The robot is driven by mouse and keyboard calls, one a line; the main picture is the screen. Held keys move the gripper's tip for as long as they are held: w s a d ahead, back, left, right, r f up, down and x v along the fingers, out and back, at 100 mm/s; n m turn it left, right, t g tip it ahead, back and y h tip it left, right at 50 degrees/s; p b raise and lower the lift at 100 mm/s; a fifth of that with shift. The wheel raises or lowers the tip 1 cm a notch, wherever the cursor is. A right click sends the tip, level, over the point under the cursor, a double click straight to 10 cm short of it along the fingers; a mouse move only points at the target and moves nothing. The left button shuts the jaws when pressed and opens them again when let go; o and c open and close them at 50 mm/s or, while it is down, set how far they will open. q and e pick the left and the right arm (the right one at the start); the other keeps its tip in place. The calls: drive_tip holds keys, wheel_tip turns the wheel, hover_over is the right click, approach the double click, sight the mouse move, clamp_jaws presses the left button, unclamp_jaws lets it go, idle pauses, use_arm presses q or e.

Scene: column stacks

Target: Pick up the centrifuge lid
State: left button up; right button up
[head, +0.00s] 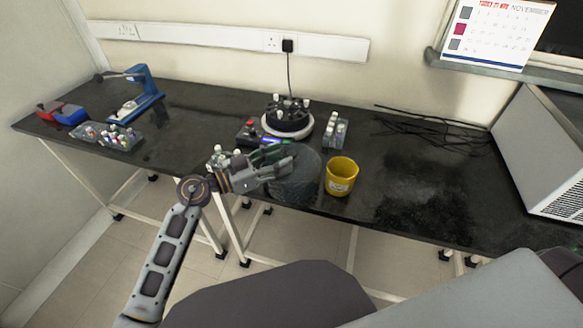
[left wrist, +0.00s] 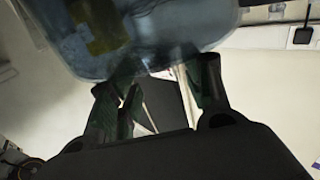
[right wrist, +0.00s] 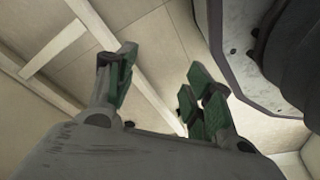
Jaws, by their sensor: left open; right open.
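The centrifuge lid is a translucent, dark bluish round piece (head: 300,183) at the front edge of the black bench, left of the yellow mug. It fills the top of the left wrist view (left wrist: 165,35), with the mug showing through it. My left gripper (head: 284,160) is open, its fingertips at the lid. In the left wrist view its fingers (left wrist: 160,85) reach the lid's edge; I cannot tell whether they touch it. The centrifuge (head: 288,118) stands behind, uncovered, with tubes in its black rotor. My right gripper (right wrist: 160,85) is open and empty, with floor beyond it.
The yellow mug (head: 341,176) stands close right of the lid. A tube rack (head: 335,130) is beside the centrifuge. Black cables (head: 430,130) lie at the back right, near a grey box (head: 540,150). The bench's right front is clear.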

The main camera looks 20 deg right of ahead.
use_arm(q)
drive_tip(key=shift+b+x, duration=0.3)
drive_tip(key=shift+x, duration=1.2)
use_arm(e)
drive_tip(key=shift+w+a+r, duration=0.3)
drive_tip(key=shift+r, duration=0.2)
drive_tip(key=shift+w+a+r, duration=0.3)
drive_tip(key=shift+r, duration=0.2)
use_arm(q)
drive_tip(key=shift+c, duration=0.2)
clamp_jaws()
